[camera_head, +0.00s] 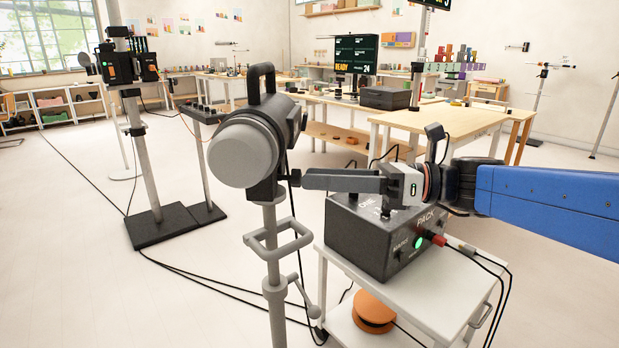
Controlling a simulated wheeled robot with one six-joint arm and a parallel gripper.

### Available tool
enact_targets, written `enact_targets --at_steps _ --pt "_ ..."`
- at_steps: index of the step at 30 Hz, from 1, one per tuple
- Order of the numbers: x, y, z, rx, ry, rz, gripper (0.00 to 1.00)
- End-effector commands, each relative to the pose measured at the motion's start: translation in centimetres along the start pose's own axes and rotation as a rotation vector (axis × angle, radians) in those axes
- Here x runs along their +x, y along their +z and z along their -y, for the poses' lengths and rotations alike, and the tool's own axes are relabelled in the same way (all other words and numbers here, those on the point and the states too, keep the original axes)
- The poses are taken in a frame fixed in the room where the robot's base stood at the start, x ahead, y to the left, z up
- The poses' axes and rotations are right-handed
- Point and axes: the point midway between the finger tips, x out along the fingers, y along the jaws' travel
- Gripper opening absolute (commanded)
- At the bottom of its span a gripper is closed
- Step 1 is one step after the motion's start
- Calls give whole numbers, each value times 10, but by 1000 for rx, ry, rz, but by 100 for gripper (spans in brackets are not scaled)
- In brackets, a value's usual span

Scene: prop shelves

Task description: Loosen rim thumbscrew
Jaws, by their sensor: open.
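A grey cylindrical lamp-like head (247,150) with a dark carrying handle sits on a grey stand (273,255) left of centre. A small dark knob (295,178), which looks like the rim thumbscrew, sticks out from its right side. My gripper (306,180) comes in from the right. Its fingers point left and their tips are close beside the knob. I see the fingers nearly edge-on, so the gap between them is hidden. They are open, and I cannot tell whether they touch the knob.
A dark box labelled PACK (372,235) stands on a white cart (450,285) below my gripper. An orange reel (374,312) is on its lower shelf. A black-based stand (160,225) is at the left. Cables cross the floor. Wooden tables (455,120) stand behind.

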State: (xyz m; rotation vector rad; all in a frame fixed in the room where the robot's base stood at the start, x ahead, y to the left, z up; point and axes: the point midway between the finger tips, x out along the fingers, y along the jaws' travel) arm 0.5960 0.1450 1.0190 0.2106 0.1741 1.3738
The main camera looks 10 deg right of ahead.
Motion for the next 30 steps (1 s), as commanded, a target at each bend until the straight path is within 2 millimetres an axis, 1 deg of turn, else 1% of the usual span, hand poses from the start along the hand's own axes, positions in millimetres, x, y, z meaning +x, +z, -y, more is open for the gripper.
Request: enact_targets --at_steps 3,9,22,23,24,26,27,30 --pt "10 0 0 0 3 -1 44" --pt "20 0 0 0 2 0 44" --pt "24 0 0 0 0 0 44" --pt "24 0 0 0 0 0 36" --pt "24 0 0 0 0 0 27" --pt "24 0 0 0 0 0 12" --pt "24 0 0 0 0 0 3" --pt "24 0 0 0 0 0 2"
